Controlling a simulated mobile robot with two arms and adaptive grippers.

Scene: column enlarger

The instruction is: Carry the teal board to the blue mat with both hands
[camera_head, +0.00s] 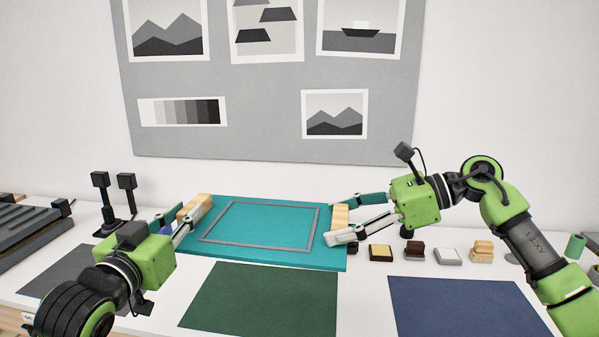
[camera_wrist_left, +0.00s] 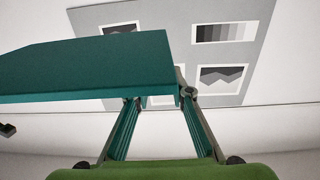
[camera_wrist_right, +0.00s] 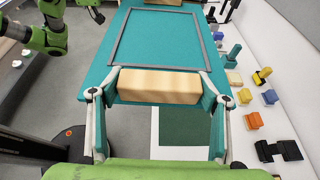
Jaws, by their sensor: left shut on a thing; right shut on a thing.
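The teal board (camera_head: 240,258) is a flat slab with a grey rectangular outline and a wooden handle at each end. It appears raised above the white table, behind the green mat; the left wrist view shows it edge-on and from below (camera_wrist_left: 90,75). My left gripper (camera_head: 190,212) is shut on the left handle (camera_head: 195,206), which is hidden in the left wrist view. My right gripper (camera_head: 334,220) is shut on the right handle (camera_head: 341,214); in the right wrist view its fingers flank this handle (camera_wrist_right: 158,87). The blue mat (camera_head: 465,305) lies bare at front right.
A dark green mat (camera_head: 262,303) lies between the board and the front edge. A dark grey mat (camera_head: 65,272) is at left. Several small blocks, including a yellow-topped one (camera_head: 381,253), line the table behind the blue mat. A black two-headed stand (camera_head: 115,212) stands back left.

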